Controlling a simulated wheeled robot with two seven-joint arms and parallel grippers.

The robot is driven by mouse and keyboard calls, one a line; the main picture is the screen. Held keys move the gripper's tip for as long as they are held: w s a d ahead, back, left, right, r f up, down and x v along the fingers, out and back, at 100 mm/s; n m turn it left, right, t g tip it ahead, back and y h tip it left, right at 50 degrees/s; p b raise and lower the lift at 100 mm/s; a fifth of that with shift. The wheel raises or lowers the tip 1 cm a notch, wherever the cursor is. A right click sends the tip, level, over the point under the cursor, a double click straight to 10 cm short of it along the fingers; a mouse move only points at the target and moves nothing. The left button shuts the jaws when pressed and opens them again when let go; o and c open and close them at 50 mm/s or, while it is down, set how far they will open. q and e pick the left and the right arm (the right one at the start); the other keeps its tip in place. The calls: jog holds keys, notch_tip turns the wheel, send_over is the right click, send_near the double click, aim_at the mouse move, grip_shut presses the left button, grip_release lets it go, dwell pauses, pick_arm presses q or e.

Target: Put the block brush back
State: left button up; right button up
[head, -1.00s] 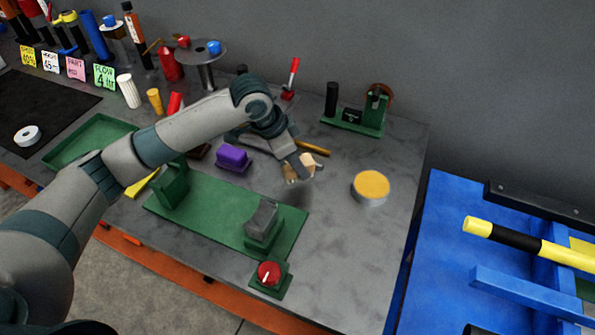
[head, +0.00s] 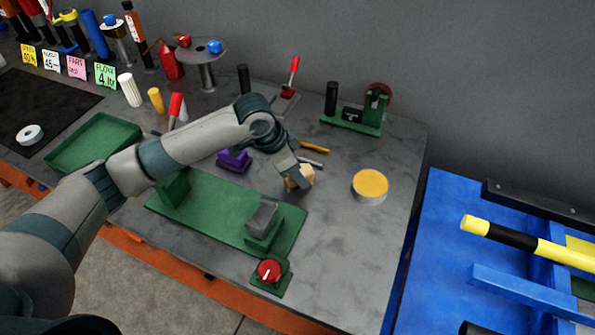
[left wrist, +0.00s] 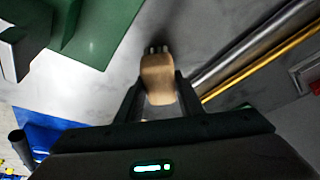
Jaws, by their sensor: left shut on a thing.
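The block brush (head: 301,175) is a small tan wooden block. My left gripper (head: 296,181) is shut on it above the grey bench, between the green base plate and the yellow-topped round tin. In the left wrist view the brush (left wrist: 158,82) sits between the two dark fingers, with short bristles at its far end over a dark shadow. I cannot tell whether the bristles touch the bench. My right gripper is not in view.
A green positioner base (head: 215,215) lies in front, with a red-knobbed switch (head: 269,272) near the edge. The yellow-topped tin (head: 370,187) stands to the right. Behind are a purple block (head: 234,161), a yellow rod (head: 314,147) and a green stand (head: 355,121).

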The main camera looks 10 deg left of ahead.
pick_arm(q)
jog(key=o, duration=1)
jog(key=shift+f, duration=0.1)
jog(key=shift+c, duration=0.2)
jog(key=shift+a+r, duration=0.1)
jog(key=shift+r, duration=0.35)
jog(key=b+v, duration=0.2)
jog(key=v, duration=0.9)
jog(key=shift+r, duration=0.2)
jog(key=shift+s, duration=0.1)
jog(key=shift+s+f, duration=0.1)
jog(key=shift+s, duration=0.05)
